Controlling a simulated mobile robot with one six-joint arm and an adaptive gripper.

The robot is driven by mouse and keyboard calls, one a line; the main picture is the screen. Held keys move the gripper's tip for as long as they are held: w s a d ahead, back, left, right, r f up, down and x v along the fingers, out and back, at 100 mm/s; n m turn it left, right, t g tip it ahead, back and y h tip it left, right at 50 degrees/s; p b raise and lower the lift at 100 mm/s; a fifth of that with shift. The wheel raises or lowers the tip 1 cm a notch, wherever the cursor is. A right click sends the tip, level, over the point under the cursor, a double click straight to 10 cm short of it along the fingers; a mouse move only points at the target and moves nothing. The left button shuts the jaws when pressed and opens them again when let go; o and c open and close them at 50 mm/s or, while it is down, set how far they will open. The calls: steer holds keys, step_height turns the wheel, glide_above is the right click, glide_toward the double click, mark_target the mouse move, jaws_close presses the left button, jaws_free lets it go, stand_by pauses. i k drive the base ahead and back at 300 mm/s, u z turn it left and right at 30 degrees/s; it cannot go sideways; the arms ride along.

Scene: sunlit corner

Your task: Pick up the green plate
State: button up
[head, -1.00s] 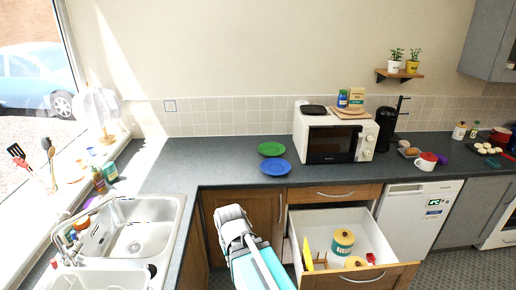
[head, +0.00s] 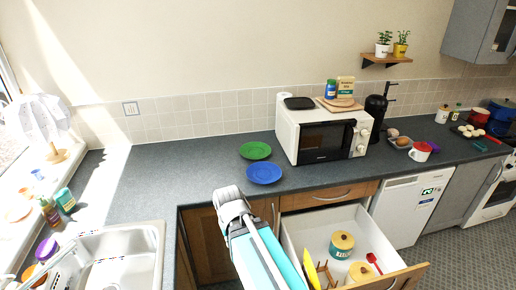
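The green plate (head: 255,150) lies flat on the dark worktop (head: 205,160), left of the microwave and just behind a blue plate (head: 264,173). The two plates are close together; I cannot tell whether their rims touch. My arm reaches up from the bottom of the head view, and its end (head: 230,203) is in front of the cupboards, nearer to me than both plates. The fingertips are hidden, so I cannot tell whether my gripper is open.
A white microwave (head: 288,131) stands right of the plates. Below the worktop, an open drawer (head: 296,240) juts out, holding canisters (head: 342,246) and a red utensil (head: 374,262). A sink (head: 139,243) is at left. The worktop left of the plates is clear.

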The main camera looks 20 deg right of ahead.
mark_target(255, 150)
steer(key=z, duration=0.3)
steer(key=i, duration=0.7)
steer(key=z, duration=0.75)
steer(key=i, duration=0.4)
steer(key=z, duration=0.25)
